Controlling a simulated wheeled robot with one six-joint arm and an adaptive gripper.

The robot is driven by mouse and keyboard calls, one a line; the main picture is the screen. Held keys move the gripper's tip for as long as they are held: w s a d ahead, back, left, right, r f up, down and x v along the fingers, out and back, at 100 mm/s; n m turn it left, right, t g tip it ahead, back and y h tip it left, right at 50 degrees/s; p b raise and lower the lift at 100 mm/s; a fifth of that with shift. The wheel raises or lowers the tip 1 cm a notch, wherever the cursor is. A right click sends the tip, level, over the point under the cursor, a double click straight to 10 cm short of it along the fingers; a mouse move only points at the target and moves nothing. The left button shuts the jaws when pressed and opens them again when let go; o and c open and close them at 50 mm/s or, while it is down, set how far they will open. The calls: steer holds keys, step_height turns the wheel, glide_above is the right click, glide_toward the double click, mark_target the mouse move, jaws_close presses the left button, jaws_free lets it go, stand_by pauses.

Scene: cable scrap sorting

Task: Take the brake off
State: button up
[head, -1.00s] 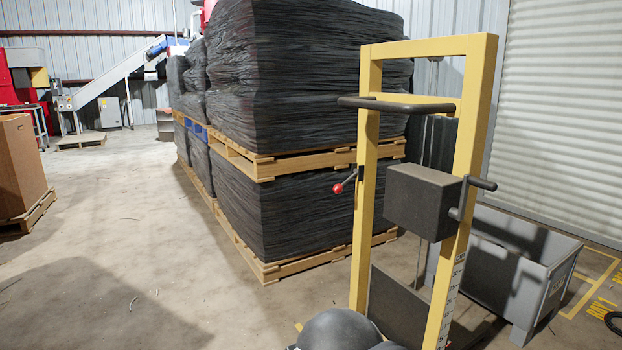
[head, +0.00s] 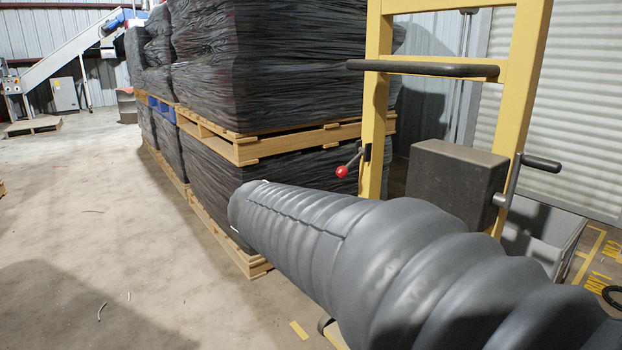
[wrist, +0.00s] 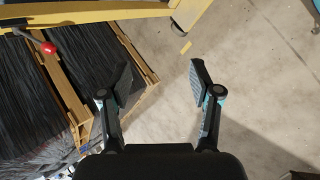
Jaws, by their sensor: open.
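The brake lever is a short dark rod with a red ball knob (head: 342,172) on the left post of a yellow frame (head: 375,95). The lever slopes down to the left from the post. In the wrist view the red knob (wrist: 48,47) is at the upper left, beside the yellow frame. My gripper (wrist: 160,75) is open and empty, its two dark fingers apart over bare floor, with the knob off to the left and not between them. In the head view my grey-sleeved arm crosses the lower right, and the gripper itself does not show there.
Black-wrapped loads on wooden pallets (head: 240,150) stand stacked behind and left of the frame. The frame carries a dark handlebar (head: 425,68), a dark box (head: 450,182) and a side crank (head: 541,163). A grey bin (head: 545,228) stands behind. The floor at left is open.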

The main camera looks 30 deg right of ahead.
steer(key=w+d+r+n+h+b, duration=0.15)
steer(key=w+d+n+h, duration=0.3)
steer(key=w+d, duration=0.45)
steer(key=n+t+h+b, duration=0.25)
steer(key=n+h, duration=0.25)
steer(key=n, duration=0.4)
glide_toward(338, 172)
steer(key=x, duration=1.2)
steer(key=shift+s+f, duration=0.1)
steer(key=shift+f, duration=0.05)
steer(key=shift+a, duration=0.1)
jaws_close()
